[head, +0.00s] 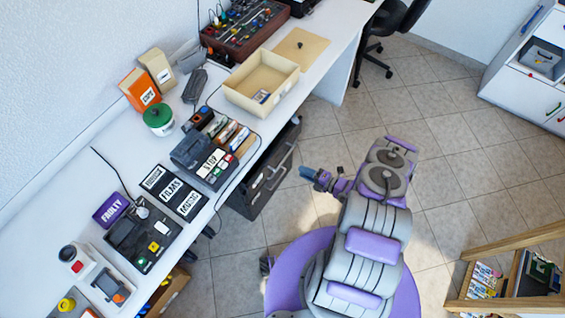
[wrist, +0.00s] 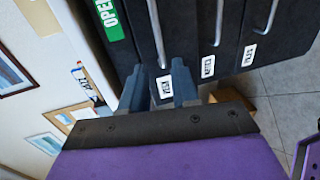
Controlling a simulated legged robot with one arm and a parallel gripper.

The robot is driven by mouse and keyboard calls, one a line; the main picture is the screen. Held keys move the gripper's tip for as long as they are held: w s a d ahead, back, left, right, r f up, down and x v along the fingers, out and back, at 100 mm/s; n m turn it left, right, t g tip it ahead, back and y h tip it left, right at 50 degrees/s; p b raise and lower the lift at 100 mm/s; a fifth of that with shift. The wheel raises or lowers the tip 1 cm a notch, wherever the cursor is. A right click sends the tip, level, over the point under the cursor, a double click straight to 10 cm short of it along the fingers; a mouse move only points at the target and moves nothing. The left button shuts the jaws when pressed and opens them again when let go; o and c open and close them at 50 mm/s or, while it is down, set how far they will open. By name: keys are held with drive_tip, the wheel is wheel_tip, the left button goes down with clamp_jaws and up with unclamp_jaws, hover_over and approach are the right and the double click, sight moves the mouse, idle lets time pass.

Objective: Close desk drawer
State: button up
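The dark desk drawer unit (head: 266,178) stands under the white desk's right edge in the head view, and part of it juts out past the desktop. In the wrist view, its black drawer fronts (wrist: 190,40) carry long metal handles (wrist: 157,30) and white labels (wrist: 208,67). A green "OPEN" label (wrist: 111,20) is on the black surface at the left. My gripper (wrist: 158,66) is open and empty, its two blue-grey fingers close to the front nearest the green label. I cannot tell if they touch it. In the head view my gripper (head: 308,172) is just right of the unit.
The white desk (head: 225,185) holds a beige open box (head: 262,82), a green-lidded tub (head: 159,120) and several devices. A black office chair (head: 385,30) stands at the back. Wooden shelves (head: 510,242) are at lower right.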

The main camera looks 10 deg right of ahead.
sight(282, 162)
drive_tip(key=b+x, duration=0.2)
drive_tip(key=x, duration=0.9)
drive_tip(key=shift+w+a, duration=0.2)
drive_tip(key=shift+w, duration=0.05)
drive_tip(key=shift+c, duration=0.4)
clamp_jaws()
